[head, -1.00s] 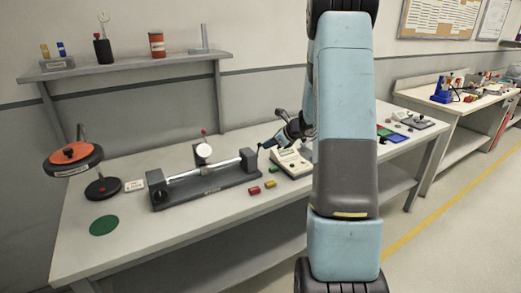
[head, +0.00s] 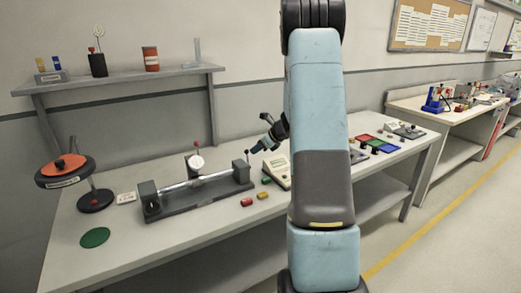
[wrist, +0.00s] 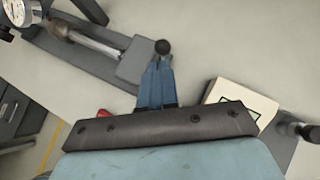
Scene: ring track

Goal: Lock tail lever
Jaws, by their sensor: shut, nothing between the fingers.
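The grey fixture (head: 205,196) with a steel shaft between two end blocks lies on the bench. At its right end, the tail block (head: 243,171) carries a lever with a black ball knob (head: 247,152). My gripper (head: 256,149) is just right of this knob in the head view, fingers shut and empty. In the wrist view the black knob (wrist: 162,46) shows right at the tips of my blue fingers (wrist: 157,68), above the tail block (wrist: 135,62). Whether the fingers touch the knob I cannot tell. Most of the lever's stem is hidden.
A dial gauge (head: 196,163) stands mid-fixture. Red (head: 246,202) and yellow (head: 262,195) blocks lie in front of the tail end. A pale instrument box (head: 277,171) stands right of it, partly behind my arm. A ring stand (head: 95,199) and green disc (head: 95,237) are at left.

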